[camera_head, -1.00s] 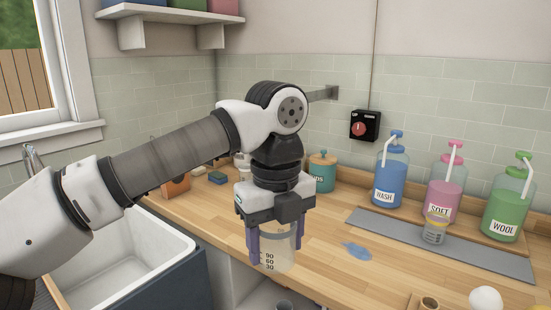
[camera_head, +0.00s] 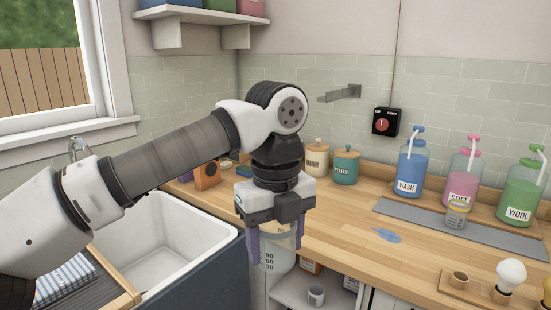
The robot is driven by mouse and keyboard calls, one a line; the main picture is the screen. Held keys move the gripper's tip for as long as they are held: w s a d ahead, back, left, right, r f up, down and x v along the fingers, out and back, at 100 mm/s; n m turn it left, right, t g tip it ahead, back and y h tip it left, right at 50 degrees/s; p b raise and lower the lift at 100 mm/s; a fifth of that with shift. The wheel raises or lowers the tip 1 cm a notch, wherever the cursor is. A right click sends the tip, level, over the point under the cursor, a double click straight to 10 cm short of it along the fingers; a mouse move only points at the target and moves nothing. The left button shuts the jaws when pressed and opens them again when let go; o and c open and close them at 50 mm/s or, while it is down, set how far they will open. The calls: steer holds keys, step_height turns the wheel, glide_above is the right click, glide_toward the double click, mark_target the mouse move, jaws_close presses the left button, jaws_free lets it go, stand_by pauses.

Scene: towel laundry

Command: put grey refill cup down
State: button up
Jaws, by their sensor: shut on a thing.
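My gripper (camera_head: 270,246) is shut on the grey refill cup (camera_head: 281,252), a see-through cup with dark marks 90, 60 and 30. Its purple fingers clasp the cup's sides, and the palm covers its top. The cup is upright and held in front of the counter's front edge. The wooden counter (camera_head: 345,262) stretches behind it and to the right. A similar small clear cup with a yellowish band (camera_head: 456,218) stands on the grey mat (camera_head: 420,215) in front of the bottles.
WASH (camera_head: 410,172), SOFT (camera_head: 461,185) and WOOL (camera_head: 519,195) pump bottles stand at the back right. A blue spill (camera_head: 386,235) lies mid-counter. A white sink (camera_head: 165,235) is left. A bulb (camera_head: 511,275) stands front right. A mug (camera_head: 316,295) sits on a lower shelf.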

steer(key=w+f+m, duration=0.5)
steer(key=f+m, duration=0.2)
steer(key=f, duration=0.2)
steer(key=w+d+f+m, duration=0.1)
steer(key=w+f+m, duration=0.45)
steer(key=f, duration=0.35)
steer(key=w+f+m, duration=0.4)
steer(key=f+m, duration=0.4)
steer(key=f, duration=0.1)
steer(key=s+d+f+m, duration=0.2)
steer(key=d+f+m, duration=0.1)
steer(key=f+m, duration=0.9)
steer(key=s+d+f+m, duration=0.25)
steer(key=f+m, duration=0.65)
steer(key=f, duration=0.7)
steer(key=a+f, duration=0.2)
steer(key=a, duration=0.4)
steer(key=s+f, duration=0.4)
steer(key=shift+a+f, duration=0.15)
steer(key=shift+a, duration=0.05)
steer(key=shift+s+d, duration=0.1)
